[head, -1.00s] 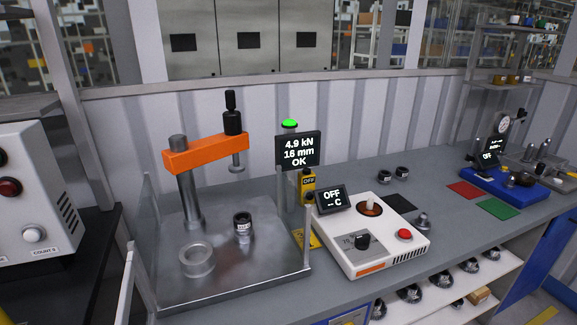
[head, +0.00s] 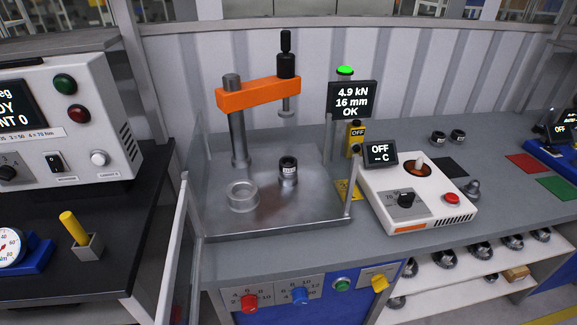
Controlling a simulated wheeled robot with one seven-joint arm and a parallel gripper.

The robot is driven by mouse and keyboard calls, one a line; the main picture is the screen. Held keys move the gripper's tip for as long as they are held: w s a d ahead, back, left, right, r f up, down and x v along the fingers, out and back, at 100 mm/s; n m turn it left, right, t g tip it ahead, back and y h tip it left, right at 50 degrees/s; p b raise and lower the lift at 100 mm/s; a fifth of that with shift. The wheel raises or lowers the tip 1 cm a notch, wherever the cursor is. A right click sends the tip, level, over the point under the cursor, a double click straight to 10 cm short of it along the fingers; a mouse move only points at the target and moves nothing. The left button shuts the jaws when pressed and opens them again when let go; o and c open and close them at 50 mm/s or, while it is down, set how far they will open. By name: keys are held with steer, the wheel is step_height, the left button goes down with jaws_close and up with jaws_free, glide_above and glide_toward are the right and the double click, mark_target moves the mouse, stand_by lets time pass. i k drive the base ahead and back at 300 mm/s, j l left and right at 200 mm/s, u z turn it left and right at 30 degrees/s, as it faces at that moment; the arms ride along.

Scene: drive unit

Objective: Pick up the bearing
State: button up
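I cannot tell for sure which part is the bearing. A small dark-topped metal cylinder with a white label (head: 288,170) stands upright on the press's steel plate (head: 315,214). A plain metal ring (head: 243,196) lies flat on the plate to its front left. Two similar small dark cylinders, one on the left (head: 438,138) and one on the right (head: 458,136), stand on the grey bench behind the white heater (head: 420,195). My gripper is not in view.
The press has an orange arm (head: 258,93) above the plate and clear guards at the sides. Its display (head: 352,99) reads 4.9 kN, 16 mm, OK, under a green lamp (head: 345,70). Knobs line the bench front.

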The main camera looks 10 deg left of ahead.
mark_target(290, 171)
steer(key=i+l, duration=0.4)
steer(key=l, duration=0.25)
steer(key=i+l+u, duration=0.1)
steer(key=i+l, duration=0.1)
steer(key=l, duration=0.1)
